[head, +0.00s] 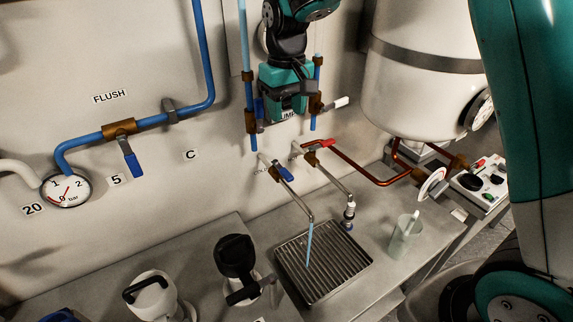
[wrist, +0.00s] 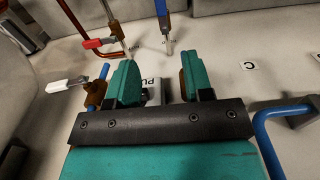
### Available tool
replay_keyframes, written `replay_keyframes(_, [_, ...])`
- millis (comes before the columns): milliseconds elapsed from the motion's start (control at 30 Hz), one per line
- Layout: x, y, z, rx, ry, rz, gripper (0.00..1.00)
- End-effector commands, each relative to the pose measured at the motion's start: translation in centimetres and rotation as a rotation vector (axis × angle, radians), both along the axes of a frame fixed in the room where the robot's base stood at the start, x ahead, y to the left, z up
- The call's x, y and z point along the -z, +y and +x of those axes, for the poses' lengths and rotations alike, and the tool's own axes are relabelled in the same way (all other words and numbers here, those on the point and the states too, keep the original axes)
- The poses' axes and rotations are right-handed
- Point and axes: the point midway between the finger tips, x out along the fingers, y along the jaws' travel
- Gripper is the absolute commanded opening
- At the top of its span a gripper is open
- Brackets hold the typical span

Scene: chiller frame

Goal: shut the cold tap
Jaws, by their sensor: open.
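The cold tap (head: 283,172) is on the wall with its blue lever lying along the spout. A pale blue stream of water (head: 309,245) falls from its spout onto the drain grate (head: 325,262). The blue lever also shows at the top of the wrist view (wrist: 165,22). My gripper (head: 287,110) is by the wall above the taps, in front of the PUMP label. In the wrist view my gripper (wrist: 158,82) has its teal fingers apart with nothing held between them. It is clear of the blue lever.
The hot tap (head: 322,145) with a red lever is just right of the cold tap. Blue pipes with a white-levered valve (head: 338,103) stand close around my gripper. A white tank (head: 420,80) is at the right. A cup (head: 405,238) stands right of the grate.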

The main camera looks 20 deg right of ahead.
Motion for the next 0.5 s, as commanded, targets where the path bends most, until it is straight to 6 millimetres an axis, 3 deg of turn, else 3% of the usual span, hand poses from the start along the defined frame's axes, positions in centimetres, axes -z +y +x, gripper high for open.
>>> replay_keyframes(167, [2.5, -0.1, -0.1, 0.002, 0.006, -0.002, 0.47])
replay_keyframes(500, [10.1, -0.1, -0.1, 0.001, 0.007, -0.001, 0.47])
